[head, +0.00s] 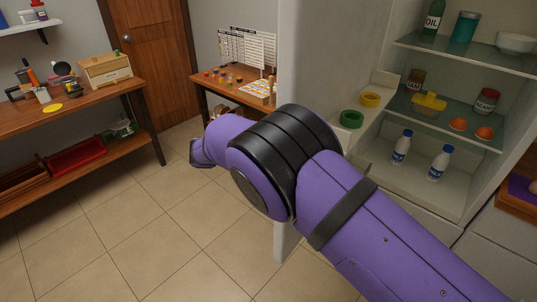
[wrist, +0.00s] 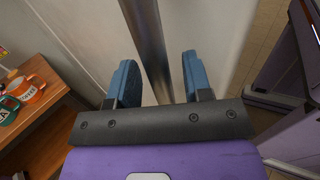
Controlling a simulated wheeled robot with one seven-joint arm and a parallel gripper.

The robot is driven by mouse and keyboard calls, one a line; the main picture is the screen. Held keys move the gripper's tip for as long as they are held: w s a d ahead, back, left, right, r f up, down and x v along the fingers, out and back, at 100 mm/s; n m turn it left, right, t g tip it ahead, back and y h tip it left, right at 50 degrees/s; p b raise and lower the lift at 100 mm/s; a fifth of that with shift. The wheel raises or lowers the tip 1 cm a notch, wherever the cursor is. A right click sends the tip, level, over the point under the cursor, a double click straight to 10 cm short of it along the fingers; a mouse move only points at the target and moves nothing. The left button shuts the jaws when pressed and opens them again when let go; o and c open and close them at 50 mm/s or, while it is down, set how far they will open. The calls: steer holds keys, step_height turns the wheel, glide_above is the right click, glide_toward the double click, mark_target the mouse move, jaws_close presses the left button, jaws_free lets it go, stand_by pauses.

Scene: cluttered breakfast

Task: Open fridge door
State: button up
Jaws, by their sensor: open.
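The fridge (head: 432,193) stands at the right in the head view with its inside and shelves showing. Its white door (head: 300,60) is swung open towards the left, and my purple arm reaches across it. In the wrist view the metal handle bar (wrist: 149,40) runs upright along the door's outer face (wrist: 205,25). My gripper (wrist: 158,62) is open, with one blue finger on each side of the bar. I cannot tell whether either finger touches it. The fingers are not visible in the head view.
Fridge shelves hold milk bottles (head: 402,148), jars and a green oil bottle (head: 433,18). Green (head: 351,119) and yellow rings sit on the door shelf. A wooden workbench (head: 75,95) stands left and a small table (head: 215,82) behind the door. The tiled floor between is clear.

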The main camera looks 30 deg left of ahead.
steer(key=shift+a, duration=0.1)
steer(key=v, duration=0.7)
steer(key=shift+s, duration=0.2)
stand_by(0.3)
steer(key=shift+a, duration=0.1)
